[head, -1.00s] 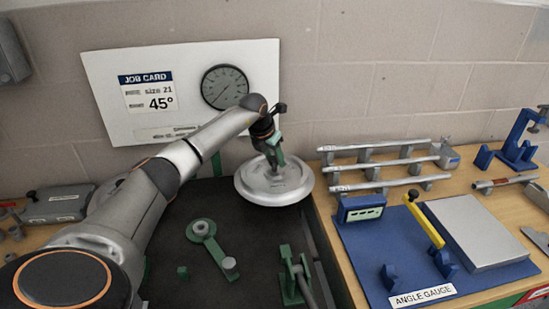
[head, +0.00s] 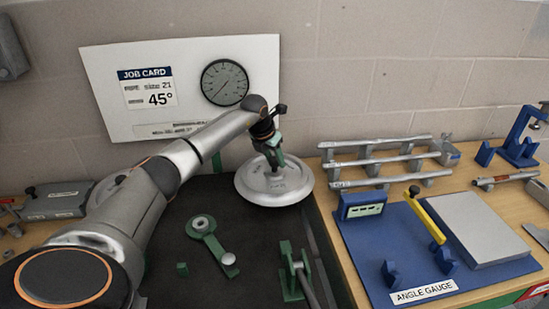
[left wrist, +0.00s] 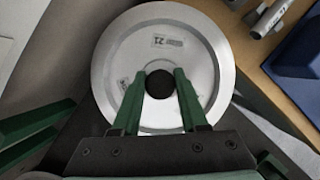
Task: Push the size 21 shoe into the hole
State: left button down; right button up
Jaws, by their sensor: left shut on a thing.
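The size 21 shoe (head: 254,190) is a round grey metal disc at the back right of the dark bench top. In the left wrist view the shoe (left wrist: 207,68) fills the upper middle, with a label reading 21. My left gripper (head: 274,158) is over the disc's middle and shut on the shoe. In the left wrist view its green fingers (left wrist: 160,76) stand either side of a dark round centre. The hole under the disc is hidden, and I cannot tell how far in the shoe sits. My right gripper is not in view.
A green arm with a round hub (head: 201,224) and a green clamp-like part (head: 291,274) are on the dark top. To the right are a rack of tubes (head: 385,163) and a blue angle gauge board (head: 383,246). A job card (head: 147,88) is on the wall.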

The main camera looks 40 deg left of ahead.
pick_arm(q)
jog(key=shift+f+b, duration=0.35)
jog(key=shift+f, duration=0.25)
jog(key=c, duration=0.7)
grip_release()
jog(key=o, duration=0.3)
jog(key=shift+o, duration=0.2)
jog(key=shift+f, duration=0.1)
jog(key=shift+r+p, duration=2.15)
jog(key=shift+r, duration=0.5)
